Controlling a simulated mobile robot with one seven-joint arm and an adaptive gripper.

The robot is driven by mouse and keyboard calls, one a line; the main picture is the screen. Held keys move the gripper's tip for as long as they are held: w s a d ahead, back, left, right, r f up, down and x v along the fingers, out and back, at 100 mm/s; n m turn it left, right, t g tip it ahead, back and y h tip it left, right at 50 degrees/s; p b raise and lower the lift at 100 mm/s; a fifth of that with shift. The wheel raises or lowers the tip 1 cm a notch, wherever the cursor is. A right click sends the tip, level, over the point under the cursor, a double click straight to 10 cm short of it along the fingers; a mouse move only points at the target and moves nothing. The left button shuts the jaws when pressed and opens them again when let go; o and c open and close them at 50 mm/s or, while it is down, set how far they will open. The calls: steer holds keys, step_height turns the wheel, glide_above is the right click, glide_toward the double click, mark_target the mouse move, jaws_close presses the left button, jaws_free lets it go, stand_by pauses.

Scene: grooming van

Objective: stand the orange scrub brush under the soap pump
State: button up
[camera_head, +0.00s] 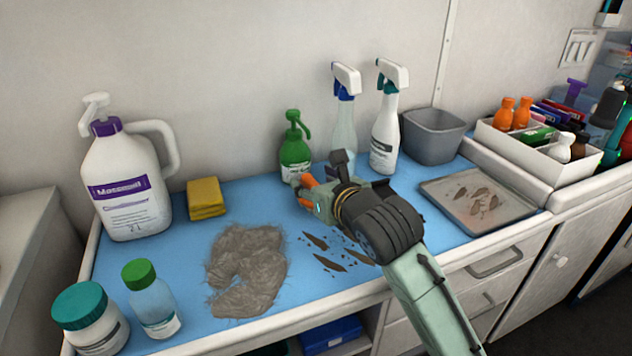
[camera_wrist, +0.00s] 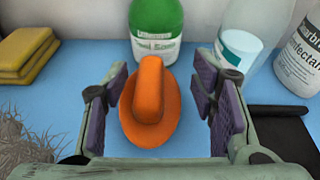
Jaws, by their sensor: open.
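The orange scrub brush (camera_wrist: 150,105) sits on the blue mat between my gripper's two purple-padded fingers, its raised handle pointing up in the wrist view; I see gaps on both sides. In the head view only a bit of its orange (camera_head: 307,181) shows beside my gripper (camera_head: 312,190), which hides the rest. My gripper (camera_wrist: 160,92) is open. A large white jug with a purple collar and white pump head (camera_head: 125,185) stands at the far left.
Two spray bottles (camera_head: 345,125) (camera_head: 385,135) and a grey bin (camera_head: 433,137) stand behind. Yellow sponges (camera_head: 206,198), a fur clump (camera_head: 246,265) and dark debris (camera_head: 330,262) lie left and in front.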

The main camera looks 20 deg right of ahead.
steer(key=shift+r, duration=0.1)
steer(key=shift+s+r, duration=0.1)
steer(key=shift+s, duration=0.05)
steer(key=b+v, duration=0.1)
steer(key=v, duration=1)
steer(key=shift+s+r+b, duration=0.1)
steer(key=shift+s+b, duration=0.25)
steer(key=shift+s, duration=0.05)
